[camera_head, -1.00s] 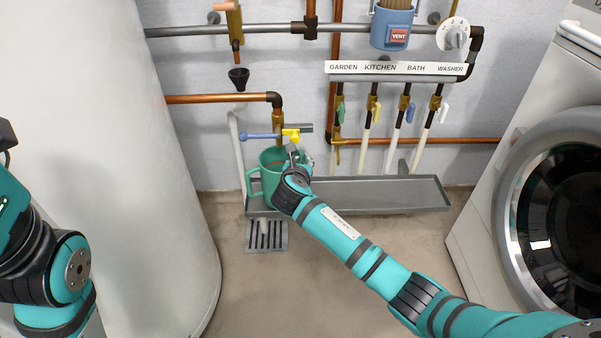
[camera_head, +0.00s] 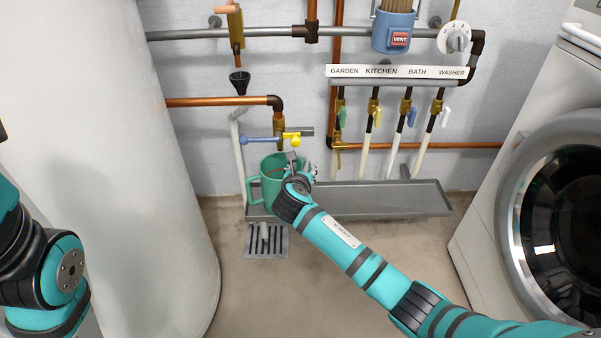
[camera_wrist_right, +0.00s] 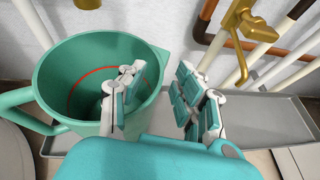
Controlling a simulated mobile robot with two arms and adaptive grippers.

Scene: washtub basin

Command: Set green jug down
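The green jug (camera_head: 268,192) stands upright at the left end of the long grey tray (camera_head: 390,198), below the tap with the blue lever and yellow knob (camera_head: 292,138). Its handle points left. In the right wrist view the jug (camera_wrist_right: 80,62) is open at the top, with a red line around its inside. My right gripper (camera_wrist_right: 162,95) is open at the jug's right side. One finger overlaps the jug's mouth and the other is outside, with a gap to the wall. My left gripper is out of view; only part of my left arm shows.
A white tank (camera_head: 120,190) fills the left side and a washer (camera_head: 560,210) stands at the right. A floor drain (camera_head: 266,241) lies in front of the tray. Labelled valves (camera_head: 375,112) hang above the tray, whose right part is empty.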

